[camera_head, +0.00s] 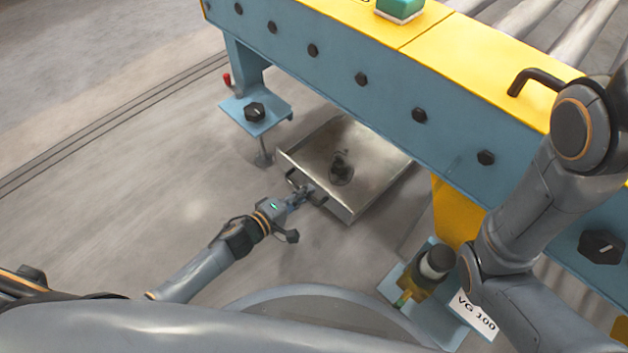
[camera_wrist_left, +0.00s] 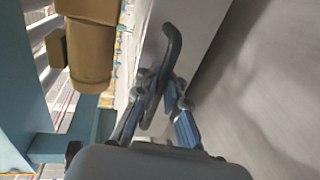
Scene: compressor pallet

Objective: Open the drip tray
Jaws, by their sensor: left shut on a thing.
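The drip tray (camera_head: 363,188) is a shallow metal tray on the floor, partly under the blue and yellow conveyor frame. Its front part sticks out from under the frame, and a dark object (camera_head: 341,168) sits inside it. My left gripper (camera_head: 304,193) is at the tray's front wall, shut on the dark handle there. In the left wrist view the curved handle (camera_wrist_left: 172,45) runs down between the blue fingers (camera_wrist_left: 160,108), and the tray's pale front wall is beside it. My right arm shows at the right of the head view, but its gripper is out of view.
The conveyor frame (camera_head: 340,62) crosses above the tray's back. A blue leg foot (camera_head: 255,108) stands left of the tray. A yellow-brown fitting with a dark cap (camera_head: 437,262) is to the right. Bare floor (camera_head: 130,190) lies to the left.

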